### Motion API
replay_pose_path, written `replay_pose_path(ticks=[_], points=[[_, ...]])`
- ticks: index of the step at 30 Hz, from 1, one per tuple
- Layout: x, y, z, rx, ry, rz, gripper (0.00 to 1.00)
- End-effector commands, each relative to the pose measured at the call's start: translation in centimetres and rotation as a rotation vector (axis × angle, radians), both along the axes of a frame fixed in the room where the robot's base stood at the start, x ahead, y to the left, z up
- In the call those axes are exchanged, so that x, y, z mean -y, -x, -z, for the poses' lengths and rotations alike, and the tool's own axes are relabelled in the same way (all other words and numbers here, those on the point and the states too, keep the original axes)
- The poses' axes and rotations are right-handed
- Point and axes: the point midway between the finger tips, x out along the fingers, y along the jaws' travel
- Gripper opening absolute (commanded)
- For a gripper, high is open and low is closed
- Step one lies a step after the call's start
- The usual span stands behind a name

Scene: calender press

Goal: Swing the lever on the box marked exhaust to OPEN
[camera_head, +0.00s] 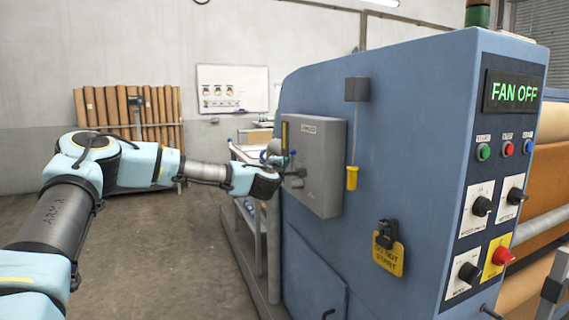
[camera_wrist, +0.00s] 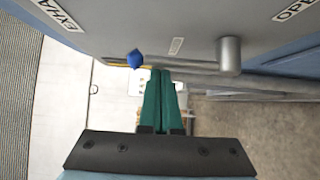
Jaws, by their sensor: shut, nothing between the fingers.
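The grey box (camera_head: 325,165) is fixed to the side of the blue machine. The lever (camera_wrist: 190,66) is a grey bar running left from a round grey stub (camera_wrist: 230,56) to a blue tip (camera_wrist: 136,59). The blue tip also shows in the head view (camera_head: 293,153), pointing up. My gripper (camera_wrist: 161,72) is shut and empty, its green fingertips at the bar beside the blue tip. I cannot tell whether they touch.
A small dark box (camera_head: 357,89) with a hanging yellow piece (camera_head: 352,178) is right of the grey box. A railing (camera_head: 258,240) runs below my gripper. The floor at left is clear.

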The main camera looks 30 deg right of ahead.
Motion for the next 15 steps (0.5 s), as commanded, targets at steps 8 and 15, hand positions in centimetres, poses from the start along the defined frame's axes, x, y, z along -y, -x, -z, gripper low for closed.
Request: replay_pose_path(ticks=[8,15], points=[[-0.06,0.26,0.41,0.034,0.004,-0.001,0.00],[-0.08,0.51,0.20,0.065,0.007,0.000,0.00]])
